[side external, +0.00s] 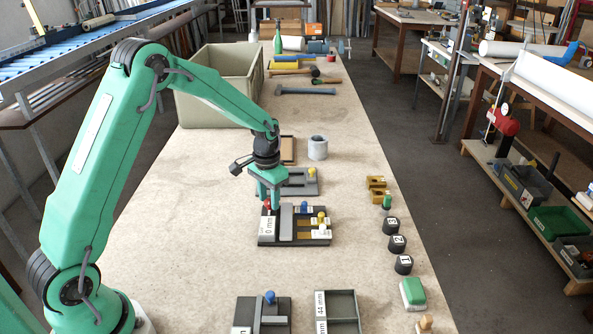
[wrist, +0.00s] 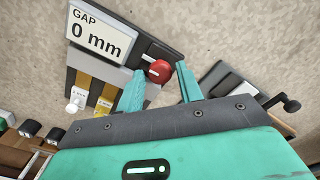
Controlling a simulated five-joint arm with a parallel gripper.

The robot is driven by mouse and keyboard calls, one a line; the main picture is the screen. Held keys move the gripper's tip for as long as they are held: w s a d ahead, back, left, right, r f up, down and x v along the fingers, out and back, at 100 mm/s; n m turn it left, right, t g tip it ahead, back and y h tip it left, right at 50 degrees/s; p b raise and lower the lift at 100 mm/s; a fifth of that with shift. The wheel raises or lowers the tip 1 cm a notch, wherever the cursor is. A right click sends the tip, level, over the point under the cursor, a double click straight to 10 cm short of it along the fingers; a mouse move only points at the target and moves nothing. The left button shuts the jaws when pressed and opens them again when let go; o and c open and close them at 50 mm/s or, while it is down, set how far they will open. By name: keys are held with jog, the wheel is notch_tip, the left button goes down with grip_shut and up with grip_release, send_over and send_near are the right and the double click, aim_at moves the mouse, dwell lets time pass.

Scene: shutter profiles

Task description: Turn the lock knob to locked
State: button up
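The red knob (side external: 267,204) stands at the corner of a dark fixture (side external: 291,240) on the bench. In the wrist view the red knob (wrist: 160,71) has a pale bar beside it, and the fixture's sign (wrist: 98,36) reads "GAP 0 mm". My gripper (side external: 272,202) is low over that corner, pointing down. In the wrist view my gripper (wrist: 159,75) is open, with the red knob between or just beyond its fingertips. I cannot tell whether either finger touches it. Any lock marking is not readable.
The same fixture carries a blue knob (side external: 305,207) and a yellow knob (side external: 321,217). Another fixture (side external: 299,184) lies just behind. Black numbered blocks (side external: 397,243) line the right edge. A large bin (side external: 221,85) stands at the back left. Bench to the left is clear.

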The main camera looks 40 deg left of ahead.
aim_at(269, 200)
jog(key=shift+o, duration=0.8)
notch_tip(269, 200, up, 7)
jog(key=shift+f, duration=0.1)
jog(key=shift+r, duration=0.5)
jog(key=shift+r, duration=0.1)
jog(key=s+d+r+t, duration=0.3)
jog(key=s+d+r, duration=0.2)
jog(key=s+r, duration=0.7)
jog(key=s+d+r+t, duration=0.1)
jog(key=s+d+t, duration=0.1)
jog(key=s, duration=1.1)
jog(key=shift+s+d+t, duration=0.3)
jog(key=shift+s+d, duration=0.05)
jog(key=shift+d, duration=0.1)
